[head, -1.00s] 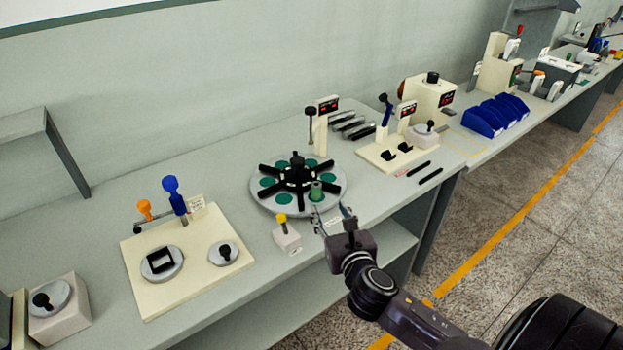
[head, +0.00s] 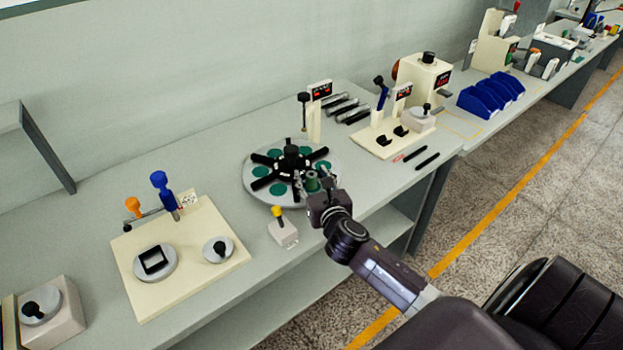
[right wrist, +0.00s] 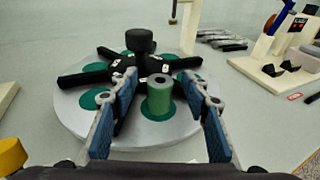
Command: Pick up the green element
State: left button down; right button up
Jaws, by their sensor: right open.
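The green element (right wrist: 160,97) is a small upright cylinder with a dark hole in its top. It stands on a green spot of the round grey turntable (right wrist: 75,115), near its front edge. In the head view the green element (head: 312,182) is partly hidden by my right gripper (head: 314,184). In the right wrist view my right gripper (right wrist: 160,120) is open, with one blue-padded finger on each side of the element. Gaps show between the fingers and the element. My left gripper is not in view.
A black spoked hub (head: 291,165) stands on the turntable just behind the element. A small white block with a yellow knob (head: 283,232) stands left of my right gripper. A beige plate with levers (head: 180,262) lies further left.

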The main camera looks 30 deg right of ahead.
jog(key=shift+w, duration=0.2)
grip_shut()
dwell(0.3)
